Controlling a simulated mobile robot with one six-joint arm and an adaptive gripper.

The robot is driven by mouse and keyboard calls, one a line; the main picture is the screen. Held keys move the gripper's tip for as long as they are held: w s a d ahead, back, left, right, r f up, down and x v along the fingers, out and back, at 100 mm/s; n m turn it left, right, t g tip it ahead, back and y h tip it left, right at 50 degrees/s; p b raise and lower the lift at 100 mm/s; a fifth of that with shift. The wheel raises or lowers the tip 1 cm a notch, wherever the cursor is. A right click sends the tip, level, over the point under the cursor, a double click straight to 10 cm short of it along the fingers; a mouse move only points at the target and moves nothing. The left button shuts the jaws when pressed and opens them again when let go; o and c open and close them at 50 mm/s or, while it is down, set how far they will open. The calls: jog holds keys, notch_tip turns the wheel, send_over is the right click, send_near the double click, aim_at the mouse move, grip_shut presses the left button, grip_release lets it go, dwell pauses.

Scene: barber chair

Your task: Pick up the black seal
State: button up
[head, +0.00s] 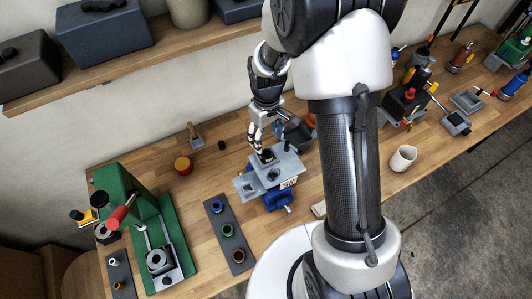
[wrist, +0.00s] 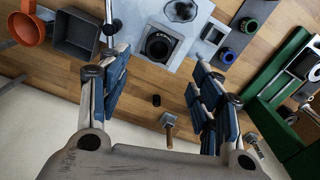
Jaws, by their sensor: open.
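A black ring-shaped piece that looks like the black seal (wrist: 159,46) sits in a square seat on a light grey plate (wrist: 136,38). In the head view it is a small dark shape (head: 267,156) on the grey fixture (head: 289,163), just below my gripper (head: 256,143).
A dark strip (head: 221,219) holds coloured rings. A green press (head: 150,225) stands left, a grey box (wrist: 75,38) beside an orange cup (wrist: 30,27). The fixture rests on a blue vise (head: 277,198).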

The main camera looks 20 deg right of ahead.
aim_at(267, 154)
notch_tip(267, 154, down, 9)
jog(key=shift+w+f+p, duration=0.1)
jog(key=shift+p, duration=0.3)
jog(key=c, duration=1)
